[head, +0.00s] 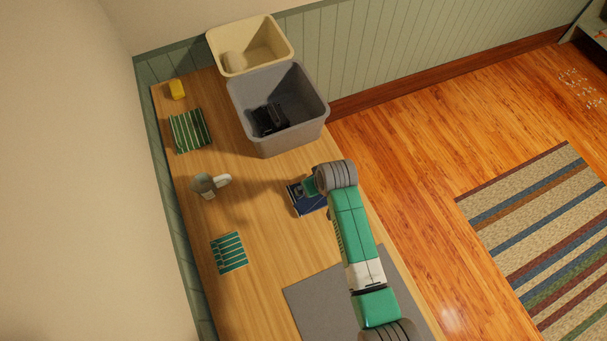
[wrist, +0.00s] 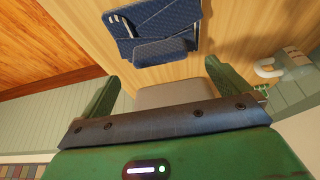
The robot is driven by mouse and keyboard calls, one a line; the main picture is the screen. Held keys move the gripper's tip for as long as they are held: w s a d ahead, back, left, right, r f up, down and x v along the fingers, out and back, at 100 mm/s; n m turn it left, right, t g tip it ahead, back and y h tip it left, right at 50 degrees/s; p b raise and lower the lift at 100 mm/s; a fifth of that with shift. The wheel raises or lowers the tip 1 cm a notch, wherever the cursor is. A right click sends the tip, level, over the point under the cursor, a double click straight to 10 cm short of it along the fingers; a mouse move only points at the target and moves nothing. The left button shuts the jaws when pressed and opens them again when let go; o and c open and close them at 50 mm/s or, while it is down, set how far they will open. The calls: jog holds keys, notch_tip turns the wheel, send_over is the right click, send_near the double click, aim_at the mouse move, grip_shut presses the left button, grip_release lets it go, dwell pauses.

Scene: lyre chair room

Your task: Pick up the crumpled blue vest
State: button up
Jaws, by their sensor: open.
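The crumpled blue vest (head: 312,206) lies on the wooden table in the head view, partly hidden under the end of my arm. In the wrist view the dark blue vest (wrist: 165,22) is folded, with a small light patch, and lies beyond my fingertips. My gripper (wrist: 160,72) is open, with its two green fingers spread wide and nothing between them. In the head view my gripper (head: 309,186) is over the vest, with its fingers mostly hidden.
A grey bin (head: 300,132) holding dark items and a cream bin (head: 270,40) stand at the table's far end. A mug (head: 203,185), a green striped cloth (head: 190,130), a teal striped cloth (head: 229,252) and a yellow block (head: 177,89) lie left. A grey mat (head: 315,300) lies nearer.

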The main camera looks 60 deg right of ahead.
jog(key=x, duration=0.6)
jog(key=shift+d+f, duration=0.15)
jog(key=shift+f, duration=0.25)
jog(key=shift+c, duration=0.2)
jog(key=c, duration=1)
jog(key=shift+o, duration=0.2)
jog(key=shift+r, duration=0.15)
jog(key=shift+r, duration=0.25)
jog(key=v, duration=0.3)
jog(key=shift+w+d, duration=0.15)
jog(key=s+a+r, duration=0.1)
jog(key=s+a, duration=0.9)
jog(key=a, duration=0.1)
jog(key=shift+s+a+r, duration=0.2)
jog(key=shift+r, duration=0.05)
